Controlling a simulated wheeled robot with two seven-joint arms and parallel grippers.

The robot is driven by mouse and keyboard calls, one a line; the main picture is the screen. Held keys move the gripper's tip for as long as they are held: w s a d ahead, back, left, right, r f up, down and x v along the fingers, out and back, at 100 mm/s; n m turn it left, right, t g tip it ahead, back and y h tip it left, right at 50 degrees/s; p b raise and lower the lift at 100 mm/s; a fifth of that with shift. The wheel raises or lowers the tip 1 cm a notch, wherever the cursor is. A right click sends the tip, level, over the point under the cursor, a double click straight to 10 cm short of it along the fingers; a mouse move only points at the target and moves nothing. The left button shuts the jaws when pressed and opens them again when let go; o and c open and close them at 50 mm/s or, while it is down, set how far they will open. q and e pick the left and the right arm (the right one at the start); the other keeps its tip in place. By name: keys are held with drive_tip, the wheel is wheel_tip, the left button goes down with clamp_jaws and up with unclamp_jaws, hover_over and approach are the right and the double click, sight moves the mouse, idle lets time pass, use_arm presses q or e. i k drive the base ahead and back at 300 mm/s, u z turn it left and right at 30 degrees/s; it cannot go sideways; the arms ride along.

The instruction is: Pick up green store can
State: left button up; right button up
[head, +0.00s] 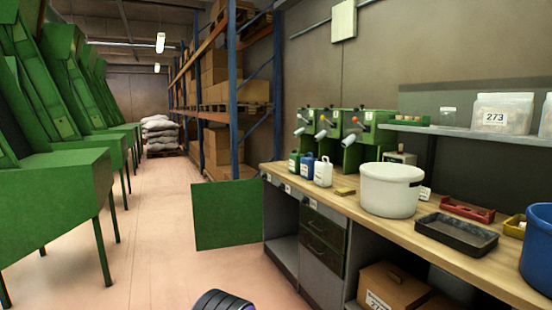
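A small green can (294,162) with a pale label stands upright on the wooden workbench (345,198), near its far left end. A blue can (307,166) stands close beside it on the right, and a white can (323,173) stands to the right of that one. Neither of my grippers is in view. A dark ribbed rounded part shows at the bottom edge; I cannot tell what it is.
A white tub (390,190), a black tray (455,235) and a blue bucket (538,250) stand along the bench. Green machines (340,135) stand behind the cans. A green panel (227,214) stands left of the bench. The floor (165,240) at left is clear.

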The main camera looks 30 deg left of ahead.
sight(295, 158)
drive_tip(key=u, duration=1.45)
drive_tip(key=i, duration=4.85)
drive_tip(key=z, duration=2.9)
